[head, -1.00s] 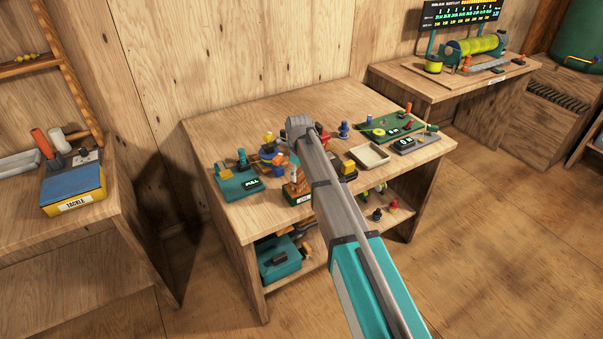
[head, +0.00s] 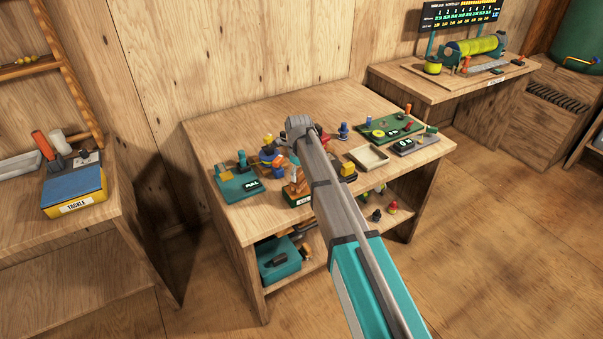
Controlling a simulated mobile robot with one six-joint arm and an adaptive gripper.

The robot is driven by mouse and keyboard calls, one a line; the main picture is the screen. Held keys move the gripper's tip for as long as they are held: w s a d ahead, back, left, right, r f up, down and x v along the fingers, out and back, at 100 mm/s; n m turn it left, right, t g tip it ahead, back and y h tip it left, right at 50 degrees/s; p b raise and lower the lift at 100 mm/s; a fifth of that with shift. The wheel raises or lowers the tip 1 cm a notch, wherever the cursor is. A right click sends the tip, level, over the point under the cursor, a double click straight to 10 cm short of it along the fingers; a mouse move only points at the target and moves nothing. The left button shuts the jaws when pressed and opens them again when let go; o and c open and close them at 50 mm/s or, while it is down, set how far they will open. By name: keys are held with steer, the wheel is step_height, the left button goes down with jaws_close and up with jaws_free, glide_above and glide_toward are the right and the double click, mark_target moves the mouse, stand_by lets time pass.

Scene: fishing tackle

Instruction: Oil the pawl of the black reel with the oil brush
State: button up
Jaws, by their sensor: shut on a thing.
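My arm (head: 325,185) reaches from the lower right across the middle of the workbench (head: 225,120). Its grey end stands over the bench, and my gripper is hidden behind it, so I cannot see what it holds. I cannot pick out the black reel, its pawl or the oil brush for certain. Small blue, yellow and red items cluster left of the arm, partly covered by it.
A pale shallow tray (head: 368,158), a green board (head: 385,129) and a grey device with a display (head: 412,144) stand right of the arm. A teal bin (head: 279,258) is on the shelf below. The bench's back left is bare.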

mark_target(299, 172)
steer(key=shift+r+p, duration=2.8)
steer(key=shift+r, duration=0.25)
